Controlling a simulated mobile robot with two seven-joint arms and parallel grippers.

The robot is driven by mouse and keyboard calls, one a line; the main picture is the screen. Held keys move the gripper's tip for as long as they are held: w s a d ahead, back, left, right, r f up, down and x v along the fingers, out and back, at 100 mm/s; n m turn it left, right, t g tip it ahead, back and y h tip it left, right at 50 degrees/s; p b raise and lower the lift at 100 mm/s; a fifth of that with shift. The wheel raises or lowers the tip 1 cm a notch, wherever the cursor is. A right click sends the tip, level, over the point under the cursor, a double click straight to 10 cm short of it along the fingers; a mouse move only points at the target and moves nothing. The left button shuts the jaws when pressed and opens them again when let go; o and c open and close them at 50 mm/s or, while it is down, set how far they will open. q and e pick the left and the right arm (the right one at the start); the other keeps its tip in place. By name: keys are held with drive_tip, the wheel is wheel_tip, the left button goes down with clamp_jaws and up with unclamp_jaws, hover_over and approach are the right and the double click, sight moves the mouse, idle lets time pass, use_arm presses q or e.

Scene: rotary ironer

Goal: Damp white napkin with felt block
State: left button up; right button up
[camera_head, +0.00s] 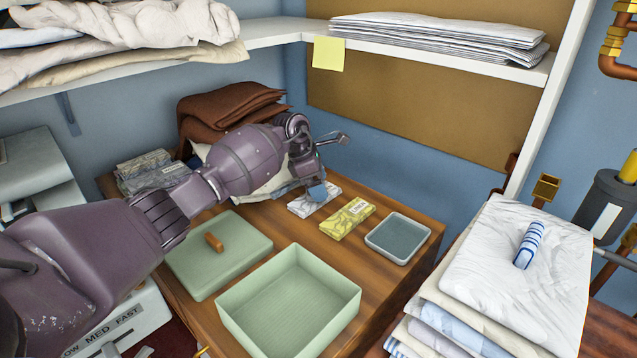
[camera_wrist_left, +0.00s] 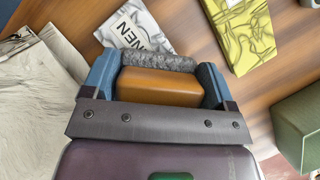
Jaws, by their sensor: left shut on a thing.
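My left gripper (camera_head: 316,190) is shut on the felt block, low over the back of the wooden tabletop. In the left wrist view, the felt block (camera_wrist_left: 160,86) has an orange-brown wooden body and a grey fuzzy felt strip, and sits between two blue fingers (camera_wrist_left: 160,88). In the head view the gripper mostly hides the block. A wrinkled white cloth (camera_head: 485,270), possibly the napkin, lies on top of a folded stack at the right. A blue-and-white striped roll (camera_head: 528,245) rests on it. My right gripper is not in view.
A small grey tray (camera_head: 427,236), a yellow packet (camera_head: 347,219) and a white packet (camera_head: 304,207) lie near the gripper. An open green box (camera_head: 225,312) and its lid (camera_head: 185,259) are in front. Brown cloths (camera_head: 215,108) are piled behind. A shelf (camera_head: 275,31) runs overhead.

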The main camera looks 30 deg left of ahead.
use_arm(q)
drive_tip(key=shift+f, duration=0.45)
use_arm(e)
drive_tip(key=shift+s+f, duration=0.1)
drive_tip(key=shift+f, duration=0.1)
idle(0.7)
use_arm(q)
drive_tip(key=shift+r, duration=0.1)
drive_tip(key=shift+r+p, duration=0.7)
drive_tip(key=shift+r, duration=2.75)
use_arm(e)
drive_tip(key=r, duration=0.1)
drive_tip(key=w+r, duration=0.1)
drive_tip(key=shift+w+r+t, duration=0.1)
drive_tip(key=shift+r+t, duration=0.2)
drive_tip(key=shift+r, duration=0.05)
